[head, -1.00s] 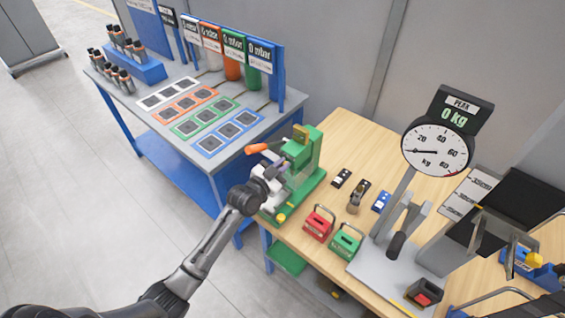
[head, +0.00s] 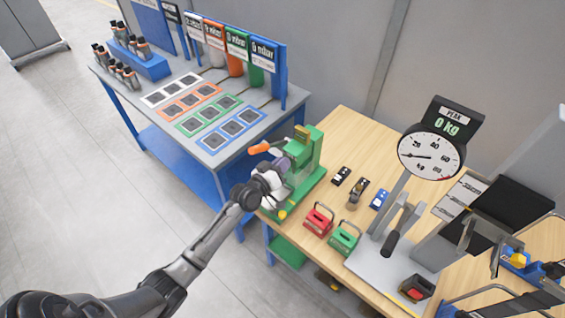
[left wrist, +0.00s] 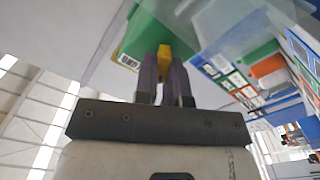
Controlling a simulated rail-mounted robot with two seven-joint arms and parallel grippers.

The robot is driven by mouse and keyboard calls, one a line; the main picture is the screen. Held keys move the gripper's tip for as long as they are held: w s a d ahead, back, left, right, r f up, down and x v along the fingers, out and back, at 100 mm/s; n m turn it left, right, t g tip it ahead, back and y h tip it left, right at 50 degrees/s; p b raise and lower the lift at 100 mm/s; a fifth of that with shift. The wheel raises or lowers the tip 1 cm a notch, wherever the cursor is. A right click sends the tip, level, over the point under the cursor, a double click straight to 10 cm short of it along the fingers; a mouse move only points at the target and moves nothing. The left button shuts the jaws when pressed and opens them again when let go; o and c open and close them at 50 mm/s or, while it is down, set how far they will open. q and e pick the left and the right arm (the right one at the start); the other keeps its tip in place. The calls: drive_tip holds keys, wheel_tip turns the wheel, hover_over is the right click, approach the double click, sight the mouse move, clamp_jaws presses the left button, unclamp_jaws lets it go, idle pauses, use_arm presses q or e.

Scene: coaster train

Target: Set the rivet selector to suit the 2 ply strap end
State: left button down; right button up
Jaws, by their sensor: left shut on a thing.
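My left gripper (head: 282,165) reaches the front of the green riveting press (head: 305,160) at the left end of the wooden bench. In the left wrist view, its purple fingers (left wrist: 163,78) are shut on a yellow piece (left wrist: 165,52) in front of the press's green body. I cannot tell whether this is the rivet selector, nor read its setting. A yellow part (head: 301,133) shows on top. I cannot clearly make out the 2 ply strap end.
A red box (head: 318,219) and a green box (head: 344,238) with handles stand right of the press. Small black (head: 341,176) and blue (head: 379,199) blocks lie behind them. A dial gauge (head: 431,156) stands further right. A blue table (head: 205,130) with coloured mats is at left.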

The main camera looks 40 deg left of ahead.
use_arm(q)
drive_tip(key=shift+n, duration=0.7)
drive_tip(key=c, duration=1.2)
unclamp_jaws()
drive_tip(key=s, duration=1.3)
drive_tip(key=shift+s, duration=0.4)
drive_tip(key=shift+a, duration=0.1)
